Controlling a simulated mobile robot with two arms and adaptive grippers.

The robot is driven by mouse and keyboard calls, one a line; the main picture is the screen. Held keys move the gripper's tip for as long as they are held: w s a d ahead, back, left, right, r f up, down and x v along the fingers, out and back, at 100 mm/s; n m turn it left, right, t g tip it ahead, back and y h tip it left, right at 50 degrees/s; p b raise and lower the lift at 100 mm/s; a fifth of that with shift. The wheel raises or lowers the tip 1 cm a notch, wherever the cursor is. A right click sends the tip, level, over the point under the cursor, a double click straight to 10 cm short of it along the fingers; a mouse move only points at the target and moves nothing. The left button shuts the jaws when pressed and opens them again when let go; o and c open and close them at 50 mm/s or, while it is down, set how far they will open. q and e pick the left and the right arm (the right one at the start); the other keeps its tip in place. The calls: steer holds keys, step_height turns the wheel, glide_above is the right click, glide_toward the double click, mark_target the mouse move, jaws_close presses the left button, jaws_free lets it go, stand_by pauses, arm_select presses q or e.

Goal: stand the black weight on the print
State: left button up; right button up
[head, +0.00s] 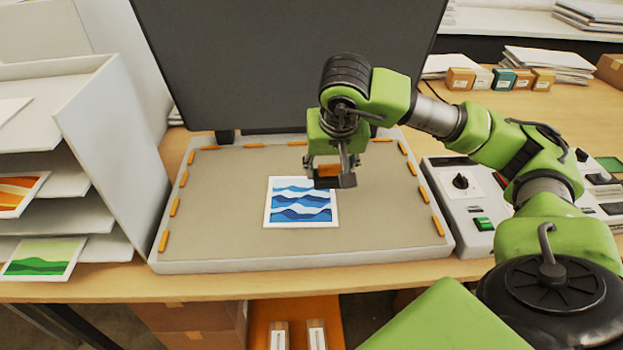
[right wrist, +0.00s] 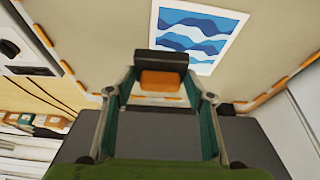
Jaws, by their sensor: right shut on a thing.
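The print (head: 301,207), blue and white waves with a white border, lies flat on the grey-beige bed (head: 215,235) of the laminator. It also shows in the right wrist view (right wrist: 195,38). My right gripper (head: 329,172) is shut on the black weight (head: 326,183), which has an orange part facing the wrist. The weight also shows between the fingers in the right wrist view (right wrist: 160,58). In the head view it overlaps the print's upper right corner and appears held above the bed. Its exact height is hard to tell. My left gripper is out of view.
Orange strips line the bed's edges. A dark raised panel (head: 250,65) stands behind the bed. A control unit (head: 468,205) with a knob and green switch is at the right. A white shelf rack (head: 110,150) with prints stands at the left. The bed's left side is clear.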

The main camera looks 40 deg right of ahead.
mark_target(317, 169)
steer(key=w+f+p, duration=0.1)
steer(key=w+f, duration=0.2)
steer(key=f, duration=0.1)
steer(key=shift+w+a, duration=0.1)
steer(key=shift+w, duration=0.3)
steer(key=shift+w+f, duration=0.2)
steer(key=shift+f, duration=0.15)
steer(key=shift+w+f, duration=0.15)
steer(key=f+p, duration=0.2)
steer(key=f, duration=0.1)
steer(key=shift+w+a+f+p, duration=0.1)
steer(key=shift+w+f+p, duration=0.2)
steer(key=shift+w+p, duration=0.05)
steer(key=shift+f, duration=0.2)
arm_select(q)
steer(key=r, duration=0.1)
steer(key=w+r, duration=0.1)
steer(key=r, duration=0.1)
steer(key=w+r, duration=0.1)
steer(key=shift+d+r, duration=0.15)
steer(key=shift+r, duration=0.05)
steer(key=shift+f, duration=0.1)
